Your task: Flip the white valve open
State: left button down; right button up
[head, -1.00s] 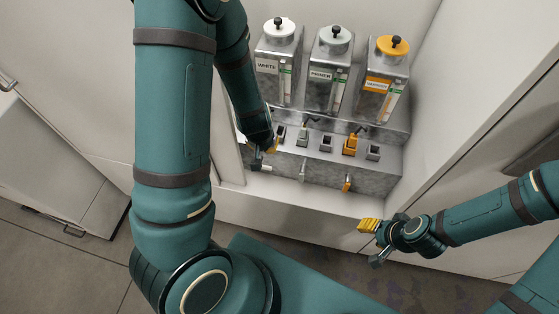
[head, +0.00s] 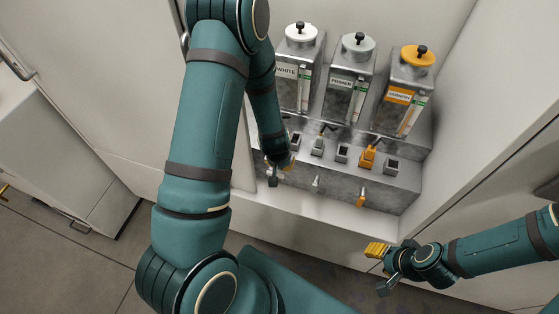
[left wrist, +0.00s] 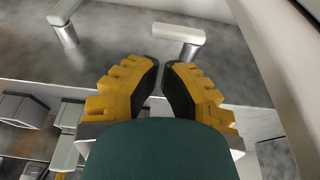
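The white valve's lever (left wrist: 178,33) shows in the left wrist view, just beyond my left fingertips, lying sideways on its short stem. In the head view my left gripper and forearm mostly hide it, below the tank labelled WHITE (head: 293,84). My left gripper (left wrist: 161,70) has its two yellow-and-black fingers almost together, with only a narrow empty gap. No lever is between the fingers, and I cannot tell whether they touch it. It also shows in the head view (head: 279,173). My right gripper (head: 381,267) is open and empty, low and right of the dispenser.
The primer lever (left wrist: 63,14) is left of the white one in the wrist view. The orange varnish lever (head: 361,197) is farther right. The primer tank (head: 346,92) and varnish tank (head: 401,98) stand beside the white tank. A cabinet wall (head: 494,110) rises at the right.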

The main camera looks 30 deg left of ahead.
pick_arm(q)
jog(key=shift+f+b, duration=0.35)
jog(key=shift+f, duration=1.4)
pick_arm(e)
jog(key=shift+s+f, duration=0.2)
jog(key=shift+f, duration=0.35)
jog(key=shift+d+r, duration=0.1)
pick_arm(q)
jog(key=shift+d+y, duration=0.2)
jog(key=shift+y, duration=0.1)
jog(key=shift+a+f, duration=0.1)
jog(key=shift+a, duration=0.05)
pick_arm(e)
jog(key=shift+w+d+r, duration=0.1)
jog(key=shift+d+r, duration=0.05)
jog(key=shift+d, duration=0.6)
